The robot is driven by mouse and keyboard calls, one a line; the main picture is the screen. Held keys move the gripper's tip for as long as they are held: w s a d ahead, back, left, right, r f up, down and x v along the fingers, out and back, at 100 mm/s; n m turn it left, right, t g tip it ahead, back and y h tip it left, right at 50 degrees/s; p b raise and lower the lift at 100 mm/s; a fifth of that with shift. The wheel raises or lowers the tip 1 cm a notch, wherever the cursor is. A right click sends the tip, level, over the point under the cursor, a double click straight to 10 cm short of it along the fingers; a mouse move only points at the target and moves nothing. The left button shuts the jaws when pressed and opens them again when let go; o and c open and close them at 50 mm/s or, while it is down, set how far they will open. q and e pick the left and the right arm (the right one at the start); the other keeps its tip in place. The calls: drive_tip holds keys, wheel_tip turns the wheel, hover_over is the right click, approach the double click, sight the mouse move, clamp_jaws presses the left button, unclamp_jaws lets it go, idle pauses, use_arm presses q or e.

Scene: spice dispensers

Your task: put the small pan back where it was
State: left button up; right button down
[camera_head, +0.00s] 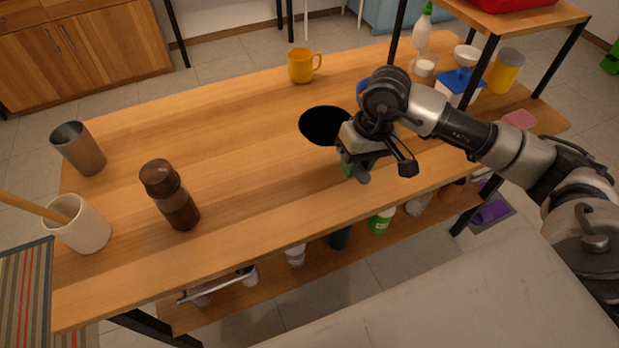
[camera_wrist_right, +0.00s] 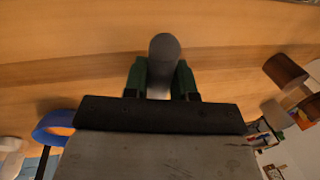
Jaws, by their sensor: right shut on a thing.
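The small pan (camera_head: 325,124) shows in the head view as a black round shape over the middle of the wooden table. Whether it rests on the table or hangs just above it, I cannot tell. My right gripper (camera_head: 359,170) is at its near right side, its green fingers shut on the handle. In the right wrist view, a grey rounded handle end (camera_wrist_right: 164,48) sticks out between the two green fingers (camera_wrist_right: 161,80). The pan's bowl is hidden in that view. My left gripper is not in view.
A yellow mug (camera_head: 301,66) stands behind the pan. A brown bottle (camera_head: 171,195), a metal cup (camera_head: 79,148) and a white utensil crock (camera_head: 82,228) stand at the left. A spray bottle (camera_head: 422,32), a bowl and other containers crowd the right. The table's centre-left is clear.

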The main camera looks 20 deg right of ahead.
sight(309, 192)
drive_tip(key=w+a+f, duration=0.1)
drive_tip(key=a, duration=0.1)
drive_tip(key=w+a+f+p, duration=0.1)
drive_tip(key=w+a+f, duration=0.2)
drive_tip(key=w+a, duration=0.1)
drive_tip(key=a, duration=0.1)
drive_tip(key=shift+f, duration=0.3)
drive_tip(key=shift+w+a+f, duration=0.1)
drive_tip(key=shift+f, duration=0.1)
wheel_tip(309, 192, down, 4)
drive_tip(key=shift+r+p, duration=0.1)
drive_tip(key=shift+p, duration=0.5)
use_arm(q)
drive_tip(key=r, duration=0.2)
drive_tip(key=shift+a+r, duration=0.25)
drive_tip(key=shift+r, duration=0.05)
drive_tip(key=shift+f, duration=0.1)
use_arm(e)
drive_tip(key=shift+f, duration=0.25)
